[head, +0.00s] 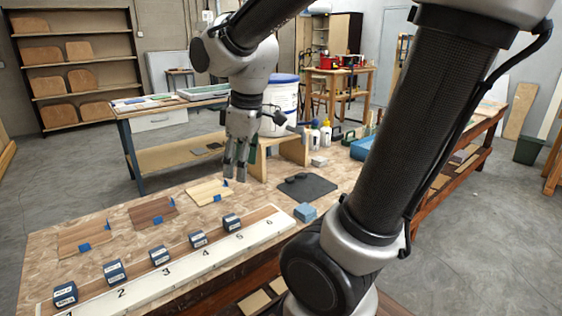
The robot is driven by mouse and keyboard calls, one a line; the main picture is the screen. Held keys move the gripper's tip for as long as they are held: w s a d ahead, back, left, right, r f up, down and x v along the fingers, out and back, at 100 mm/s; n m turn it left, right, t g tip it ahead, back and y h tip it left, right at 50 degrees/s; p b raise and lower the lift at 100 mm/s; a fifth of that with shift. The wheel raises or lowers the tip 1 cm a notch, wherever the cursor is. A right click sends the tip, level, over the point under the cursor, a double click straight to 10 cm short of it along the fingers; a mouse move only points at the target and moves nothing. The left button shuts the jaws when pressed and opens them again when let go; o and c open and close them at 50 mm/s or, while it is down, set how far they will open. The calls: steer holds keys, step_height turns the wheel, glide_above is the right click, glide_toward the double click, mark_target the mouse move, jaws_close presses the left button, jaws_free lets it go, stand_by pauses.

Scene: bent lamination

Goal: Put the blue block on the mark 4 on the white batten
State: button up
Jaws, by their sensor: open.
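A plain light-blue block (305,212) lies on the bench, right of the white batten (255,236), near the black mat. The batten runs along the front of the bench with printed numbers 1 to 6. Mark 4 (206,252) is visible and its number is uncovered. Several dark-blue blocks with white labels stand in a row along the batten's far side, one (198,239) just behind mark 4. My gripper (235,174) points down over the bench, left of and farther back than the light-blue block. Its fingers are open, with nothing seen between them.
A black mat (307,187) with a dark object lies behind the light-blue block. Thin wooden panels (152,212) with blue tape lie behind the batten. A wooden stand (294,150), white bucket (281,98) and bottles (326,134) are farther back. My arm covers the right side.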

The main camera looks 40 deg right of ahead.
steer(key=s+d+r+m+t, duration=0.1)
steer(key=s+d+r+m, duration=0.1)
steer(key=s+d+m, duration=0.3)
steer(key=s+m, duration=0.3)
steer(key=s, duration=0.1)
steer(key=shift+s+r+t, duration=0.25)
steer(key=shift+s+t, duration=0.05)
steer(key=shift+t, duration=0.1)
stand_by(0.5)
